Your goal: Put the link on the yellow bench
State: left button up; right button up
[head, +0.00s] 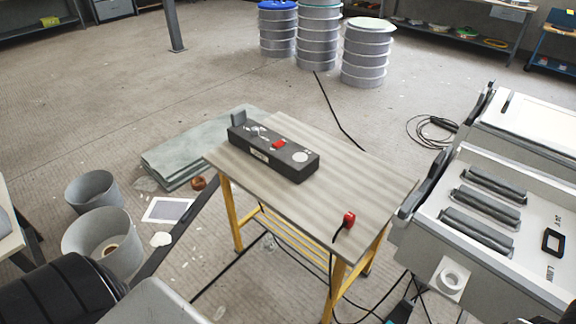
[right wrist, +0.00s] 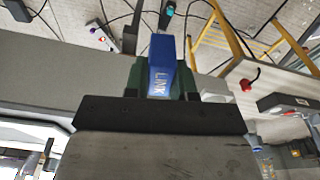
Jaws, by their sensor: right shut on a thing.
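The yellow bench (head: 345,190) stands in the middle of the head view, with a wood-grain top and yellow legs. Part of it also shows at the upper right of the right wrist view (right wrist: 237,70). My right gripper (right wrist: 162,80) is in the right wrist view, shut on a blue block marked LINK (right wrist: 163,62). The link sits between the dark fingers, its lower end hidden by the gripper body. The bench is to the right of the link in that view. Neither the link nor my right gripper shows in the head view. My left gripper is not in view.
A long dark box (head: 273,150) lies across the bench's far left part. A red plug-like piece (head: 349,219) with a cable sits at its front right edge. The top between them is clear. A white machine (head: 500,220) stands to the right; grey buckets (head: 93,192) stand left.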

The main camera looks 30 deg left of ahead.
aim_at(307, 142)
jog(key=j+u, duration=0.15)
jog(key=u, duration=0.3)
jog(key=i+j+u, duration=0.1)
jog(key=u, duration=0.35)
jog(key=j+u, duration=0.1)
jog(key=u, duration=0.35)
jog(key=i+u, duration=0.15)
jog(key=u, duration=0.35)
jog(key=i+u, duration=0.1)
jog(key=u, duration=0.35)
jog(key=i+z, duration=0.2)
jog(key=i, duration=0.15)
jog(key=i+j+z, duration=0.15)
jog(key=i+z, duration=0.3)
jog(key=z, duration=0.15)
jog(key=i+z, duration=0.45)
jog(key=i+j+z, duration=0.1)
jog(key=z, duration=0.35)
jog(key=i+z, duration=0.15)
jog(key=i, duration=0.3)
jog(key=i+l+u, duration=0.1)
jog(key=u, duration=0.15)
jog(key=i+l+u, duration=0.1)
jog(key=u, duration=0.15)
